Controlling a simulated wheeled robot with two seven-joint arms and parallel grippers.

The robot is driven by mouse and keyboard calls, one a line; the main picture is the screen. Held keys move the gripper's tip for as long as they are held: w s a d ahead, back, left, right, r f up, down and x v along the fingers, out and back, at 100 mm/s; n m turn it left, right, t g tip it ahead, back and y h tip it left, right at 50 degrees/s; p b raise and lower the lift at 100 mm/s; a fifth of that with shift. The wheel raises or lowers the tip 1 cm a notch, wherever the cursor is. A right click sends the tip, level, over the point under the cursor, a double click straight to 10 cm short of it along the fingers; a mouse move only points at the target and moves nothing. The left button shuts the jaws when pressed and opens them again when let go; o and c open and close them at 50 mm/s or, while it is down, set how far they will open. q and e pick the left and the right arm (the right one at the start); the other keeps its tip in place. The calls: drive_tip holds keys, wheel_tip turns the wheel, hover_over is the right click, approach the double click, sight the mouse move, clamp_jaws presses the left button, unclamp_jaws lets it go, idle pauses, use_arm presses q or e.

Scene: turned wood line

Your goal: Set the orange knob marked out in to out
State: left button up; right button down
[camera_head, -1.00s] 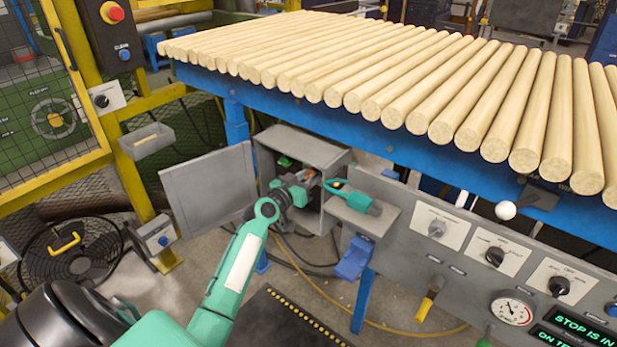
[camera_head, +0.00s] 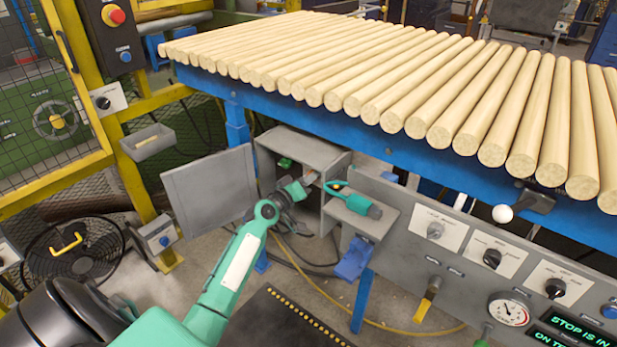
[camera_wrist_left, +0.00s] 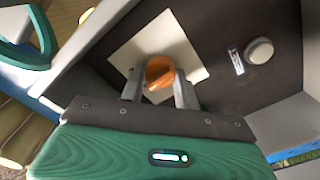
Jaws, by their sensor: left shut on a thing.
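The orange knob (camera_wrist_left: 160,72) sits on a white plate (camera_wrist_left: 190,62) on a dark panel in the left wrist view. My left gripper (camera_wrist_left: 158,88) is shut on it, with one finger on each side. In the head view my left gripper (camera_head: 309,180) reaches into the open grey box (camera_head: 325,155) under the table. The knob is hidden or too small to make out there. I cannot read the marks on its plate or tell its setting. My right gripper is not in view.
The box door (camera_head: 210,187) hangs open to the left of my arm. A small shelf with a teal tool (camera_head: 354,203) stands just right of the box. The blue table (camera_head: 300,108) with wooden rods is above. A panel of knobs (camera_head: 435,229) lies right.

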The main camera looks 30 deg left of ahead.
use_arm(q)
drive_tip(key=shift+n+p, duration=0.6)
drive_tip(key=shift+n, duration=2)
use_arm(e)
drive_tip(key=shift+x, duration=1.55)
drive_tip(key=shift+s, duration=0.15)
use_arm(q)
drive_tip(key=o, duration=1)
drive_tip(key=shift+a, duration=0.1)
drive_tip(key=s, duration=0.9)
drive_tip(key=s+a, duration=0.1)
drive_tip(key=s, duration=0.3)
drive_tip(key=shift+s+b, duration=0.3)
drive_tip(key=shift+s, duration=0.1)
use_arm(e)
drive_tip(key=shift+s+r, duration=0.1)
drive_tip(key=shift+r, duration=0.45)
use_arm(q)
drive_tip(key=shift+f, duration=0.1)
